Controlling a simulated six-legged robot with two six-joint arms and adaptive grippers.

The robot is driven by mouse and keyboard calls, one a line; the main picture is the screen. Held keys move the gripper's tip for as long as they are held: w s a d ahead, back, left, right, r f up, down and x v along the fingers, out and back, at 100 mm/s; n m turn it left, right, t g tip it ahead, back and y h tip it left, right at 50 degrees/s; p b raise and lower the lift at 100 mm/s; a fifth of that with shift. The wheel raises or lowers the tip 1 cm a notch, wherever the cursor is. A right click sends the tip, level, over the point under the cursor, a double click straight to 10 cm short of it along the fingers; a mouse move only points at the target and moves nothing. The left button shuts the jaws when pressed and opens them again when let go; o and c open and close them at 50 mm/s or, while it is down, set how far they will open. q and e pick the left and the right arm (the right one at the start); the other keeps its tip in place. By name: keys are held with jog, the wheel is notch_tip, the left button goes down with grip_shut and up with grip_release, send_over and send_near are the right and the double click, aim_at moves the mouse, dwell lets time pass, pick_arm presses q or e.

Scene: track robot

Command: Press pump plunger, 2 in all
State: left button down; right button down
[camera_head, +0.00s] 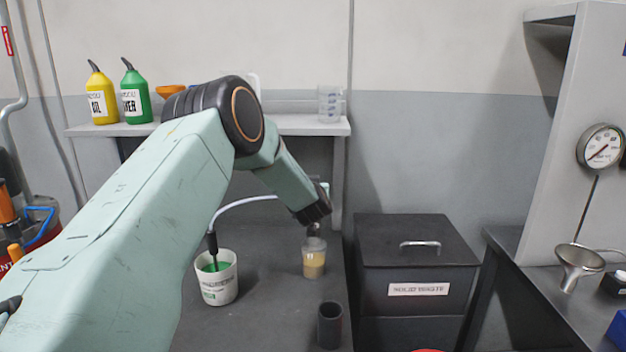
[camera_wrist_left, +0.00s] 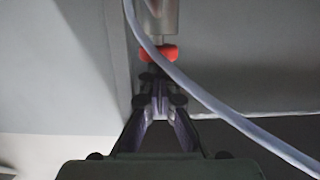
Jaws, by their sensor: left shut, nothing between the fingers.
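My left arm reaches in from the left over the bench. In the left wrist view my left gripper (camera_wrist_left: 157,88) is shut and empty, its fingertips pointing at a red collar (camera_wrist_left: 158,53) under a grey metal cylinder (camera_wrist_left: 160,18), which looks like part of the pump. Whether the tips touch it I cannot tell. In the head view my dark wrist hides most of the pump; the plunger is not clear. A pale hose (camera_head: 240,204) runs from a white bucket of green liquid (camera_head: 216,278) towards the pump. A clear beaker with yellowish liquid (camera_head: 313,262) stands below my wrist. My right gripper is out of view.
A dark open cylinder (camera_head: 330,325) stands at the bench front. The back shelf (camera_head: 290,125) holds yellow (camera_head: 101,97) and green (camera_head: 135,95) bottles and a clear beaker (camera_head: 330,103). A black solid waste bin (camera_head: 417,265) stands right of the bench.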

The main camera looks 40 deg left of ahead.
pick_arm(q)
jog(key=s+d+r+p, duration=0.3)
jog(key=s+d+r, duration=0.3)
jog(key=s, duration=0.1)
jog(key=shift+s+d+r+p, duration=0.15)
jog(key=shift+s+r+p, duration=0.05)
jog(key=shift+p, duration=0.15)
dwell(0.4)
jog(key=shift+f, duration=0.1)
dwell(0.8)
